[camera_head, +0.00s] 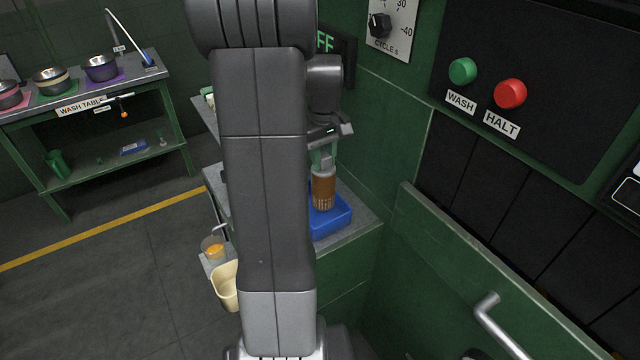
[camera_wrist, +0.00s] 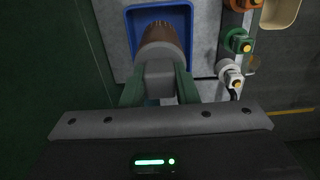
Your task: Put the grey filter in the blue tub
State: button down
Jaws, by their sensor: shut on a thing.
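The grey filter has a grey block-shaped head (camera_wrist: 160,78) and a brown, slotted cylindrical body (camera_head: 323,190). My gripper (camera_head: 322,160) is shut on the filter's head; in the wrist view its green fingers (camera_wrist: 160,90) sit either side of that head. The filter hangs roughly upright below the gripper. The blue tub (camera_head: 333,224) stands on a grey shelf, and the filter's lower end is over or within it. The tub also surrounds the brown body in the wrist view (camera_wrist: 187,12). Whether the filter touches the tub floor cannot be told. My arm hides the tub's left part.
A cream bin (camera_head: 226,286) and a cup with orange contents (camera_head: 214,248) are left of my arm. A green wall (camera_head: 400,130) stands close right. The wash table (camera_head: 90,85) is far left.

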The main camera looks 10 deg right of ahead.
aim_at(324, 177)
jog(key=shift+f, duration=3.1)
jog(key=shift+f, duration=0.15)
jog(key=c, duration=1.1)
grip_release()
notch_tip(324, 177, up, 12)
jog(key=shift+r, duration=0.15)
